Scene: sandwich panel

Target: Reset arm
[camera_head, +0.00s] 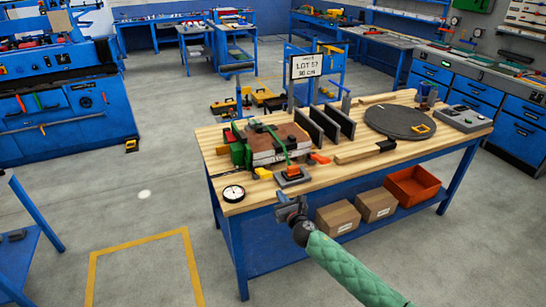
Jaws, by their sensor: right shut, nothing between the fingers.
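My right arm, in a green quilted sleeve, comes in from the lower right of the head view. My right gripper (288,207) is at the front edge of the wooden-topped workbench (228,140), left of the middle of that edge. It is shut and holds nothing. Just beyond it on the bench is a small grey device with an orange top (292,174). Behind that lies a brown and white sandwich panel (270,144) with green clamp parts around it. My left gripper is not in view.
A round dial gauge (233,193) lies at the bench's left corner. Cardboard boxes (337,217) and an orange bin (412,187) fill the lower shelf.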

